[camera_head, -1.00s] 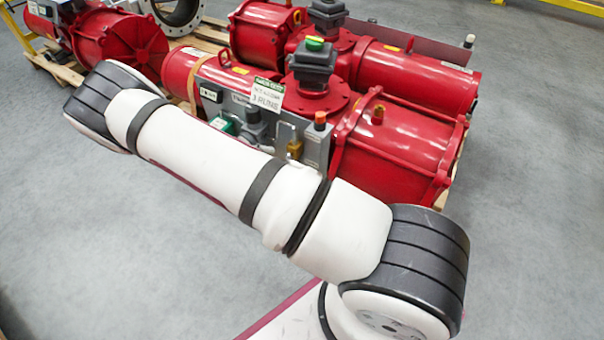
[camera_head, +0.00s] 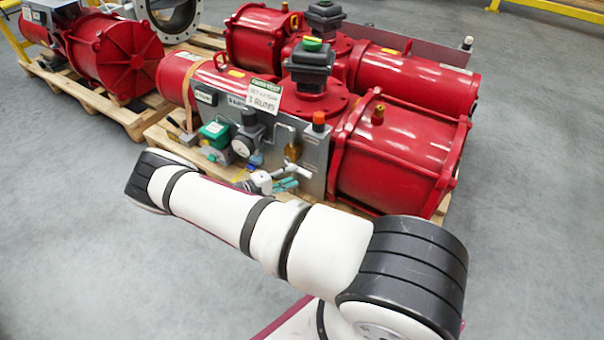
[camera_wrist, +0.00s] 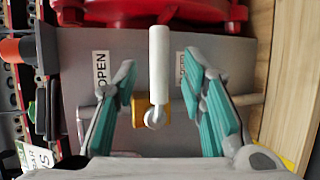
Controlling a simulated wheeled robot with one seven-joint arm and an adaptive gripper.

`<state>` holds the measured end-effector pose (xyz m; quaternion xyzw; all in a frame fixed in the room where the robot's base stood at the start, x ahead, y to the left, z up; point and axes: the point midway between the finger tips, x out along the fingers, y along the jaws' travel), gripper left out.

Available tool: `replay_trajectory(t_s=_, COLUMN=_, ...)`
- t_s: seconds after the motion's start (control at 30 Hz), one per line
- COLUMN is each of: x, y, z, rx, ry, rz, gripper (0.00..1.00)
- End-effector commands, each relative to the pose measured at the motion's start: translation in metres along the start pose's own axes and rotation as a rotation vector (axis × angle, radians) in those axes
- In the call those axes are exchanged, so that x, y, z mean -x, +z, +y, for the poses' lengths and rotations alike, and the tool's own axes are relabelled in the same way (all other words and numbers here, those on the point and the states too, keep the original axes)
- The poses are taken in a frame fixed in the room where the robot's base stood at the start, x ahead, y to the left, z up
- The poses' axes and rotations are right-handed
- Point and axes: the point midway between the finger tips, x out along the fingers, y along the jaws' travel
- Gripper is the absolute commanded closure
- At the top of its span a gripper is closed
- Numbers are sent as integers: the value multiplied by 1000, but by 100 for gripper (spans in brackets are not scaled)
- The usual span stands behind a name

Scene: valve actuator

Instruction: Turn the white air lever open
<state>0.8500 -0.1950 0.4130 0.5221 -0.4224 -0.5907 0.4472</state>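The white air lever (camera_wrist: 159,62) stands upright in the wrist view, mounted on a yellow-gold fitting (camera_wrist: 138,108) on a grey panel (camera_wrist: 215,52). My gripper (camera_wrist: 160,76) has its two teal-padded fingers apart, one on each side of the lever, with visible gaps to both. In the head view my gripper (camera_head: 283,183) is at the lower part of the panel (camera_head: 313,160) on the red actuator. The lever cannot be told clearly from my gripper there. My arm hides part of the floor in front.
An orange-capped fitting (camera_head: 318,121), a gauge (camera_head: 247,138) and a green box (camera_head: 214,134) sit on the same panel. The red actuator (camera_head: 398,150) stands on a wooden pallet (camera_head: 165,140). Grey floor is clear to the left and right.

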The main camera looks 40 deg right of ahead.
Motion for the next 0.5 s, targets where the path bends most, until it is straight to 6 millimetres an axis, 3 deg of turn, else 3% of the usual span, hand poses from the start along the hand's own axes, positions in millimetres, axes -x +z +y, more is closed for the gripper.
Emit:
replay_trajectory(t_s=0.2, x=-37, y=1, z=-1, rx=2, ry=2, rz=-2, gripper=62)
replay_trajectory(t_s=0.5, x=-55, y=0, z=0, rx=1, ry=0, rz=0, gripper=62)
